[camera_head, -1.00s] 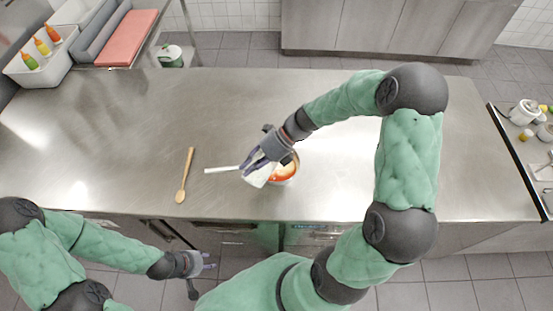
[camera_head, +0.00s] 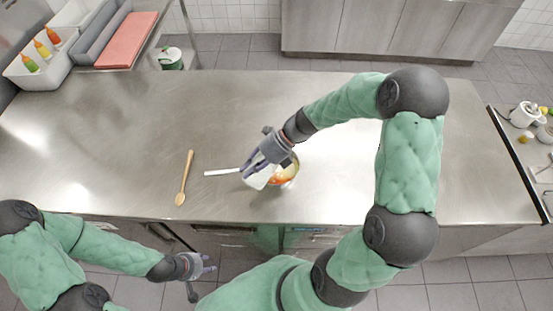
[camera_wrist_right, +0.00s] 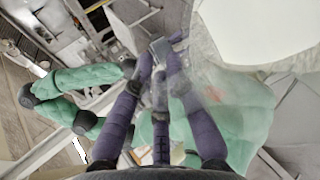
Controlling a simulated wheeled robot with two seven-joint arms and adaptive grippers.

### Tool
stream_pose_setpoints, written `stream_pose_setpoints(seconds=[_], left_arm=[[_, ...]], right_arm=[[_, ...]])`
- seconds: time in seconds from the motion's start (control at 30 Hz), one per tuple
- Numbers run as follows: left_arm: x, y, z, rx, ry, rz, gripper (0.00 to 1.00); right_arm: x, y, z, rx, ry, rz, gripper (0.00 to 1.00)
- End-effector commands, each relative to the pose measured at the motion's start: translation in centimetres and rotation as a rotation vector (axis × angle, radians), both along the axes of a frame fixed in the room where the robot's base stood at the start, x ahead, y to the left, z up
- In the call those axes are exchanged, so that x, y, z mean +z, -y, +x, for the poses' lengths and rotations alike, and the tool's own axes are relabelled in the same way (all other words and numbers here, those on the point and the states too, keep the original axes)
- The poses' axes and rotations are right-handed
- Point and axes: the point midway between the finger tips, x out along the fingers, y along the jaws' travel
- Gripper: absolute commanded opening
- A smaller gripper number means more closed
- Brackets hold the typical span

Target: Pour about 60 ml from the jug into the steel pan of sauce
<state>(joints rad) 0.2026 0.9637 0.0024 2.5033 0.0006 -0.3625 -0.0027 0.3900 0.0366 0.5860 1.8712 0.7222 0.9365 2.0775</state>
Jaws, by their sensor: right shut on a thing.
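The steel pan (camera_head: 283,182) stands near the front edge of the counter, with orange-red sauce and a pale patch in it. A pale handle (camera_head: 222,172) points left, probably the pan's. My right gripper (camera_head: 257,164) is shut on the whitish jug (camera_head: 257,181), at the pan's left side and partly covering it. In the right wrist view, the jug's translucent wall (camera_wrist_right: 213,72) is beside the fingers, with a white surface at upper right. The jug's spout and exact tilt are unclear. My left gripper (camera_head: 209,265) is empty, fingers apart, in front of the counter.
A wooden spoon (camera_head: 184,180) lies left of the pan on the steel counter (camera_head: 110,140). A white bin with bottles (camera_head: 40,70) and a red board (camera_head: 130,38) are at the far left.

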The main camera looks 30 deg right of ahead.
Motion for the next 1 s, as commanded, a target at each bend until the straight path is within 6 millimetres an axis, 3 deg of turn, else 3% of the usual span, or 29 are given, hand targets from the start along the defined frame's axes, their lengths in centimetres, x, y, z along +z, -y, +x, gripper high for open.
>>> stream_pose_setpoints(seconds=[0.27,0.33,0.5,1.0], left_arm=[[-2.0,0.0,0.0,0.0,0.0,0.0,0.4],[-0.5,0.0,-0.1,0.0,-0.001,0.0,0.4],[0.6,0.0,0.0,0.0,0.001,0.0,0.4],[0.6,0.0,0.0,0.0,0.0,0.0,0.4]], right_arm=[[-0.6,-1.0,-0.3,0.003,0.059,-0.133,0.0],[-0.2,-1.2,-0.5,0.002,0.063,-0.159,0.0],[-0.5,-1.5,-0.6,0.0,0.084,-0.21,0.0],[-0.9,-1.6,-0.6,-0.002,0.092,-0.23,0.0]])
